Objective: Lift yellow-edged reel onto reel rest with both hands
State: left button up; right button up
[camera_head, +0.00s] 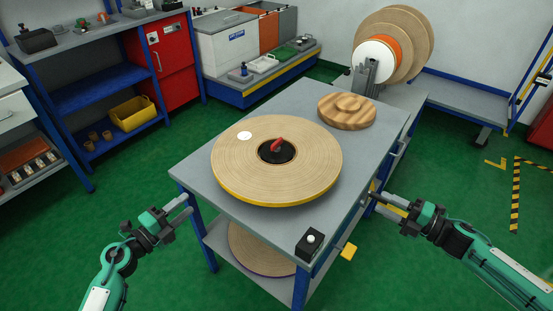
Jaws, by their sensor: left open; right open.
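The yellow-edged reel (309,180) is a large, flat tan disc with a yellow rim, lying on the grey-topped table (205,174). Its dark centre carries a red handle-like piece (277,145), and a white round spot shows on its upper left. A round wooden piece with a raised middle (347,118) lies behind it on the table; I cannot tell whether this is the reel rest. My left gripper (183,208) is open and empty, off the table's left front corner. My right gripper (378,199) is open and empty, by the table's right side. Neither touches the reel.
A small black box with a white button (311,240) sits at the table's front corner. Another reel (258,252) lies on the lower shelf. A machine with large upright reels (410,40) stands behind. Blue shelving (95,90) is at left. Green floor surrounds the table.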

aim_at(218, 175)
pick_arm(q)
jog(key=shift+r, duration=0.2)
pick_arm(e)
jog(key=shift+s+a+r, duration=0.1)
jog(key=shift+r, duration=0.1)
pick_arm(q)
jog(key=x, duration=1.4)
pick_arm(e)
jog(key=x, duration=1.3)
jog(key=shift+w+a, duration=0.25)
jog(key=shift+a, duration=0.1)
pick_arm(q)
grip_shut()
pick_arm(e)
grip_shut()
pick_arm(q)
jog(key=shift+a, duration=0.1)
pick_arm(e)
jog(key=shift+f, duration=0.1)
pick_arm(q)
jog(key=shift+f, duration=0.1)
jog(key=shift+r, duration=0.25)
pick_arm(e)
jog(key=shift+r, duration=0.25)
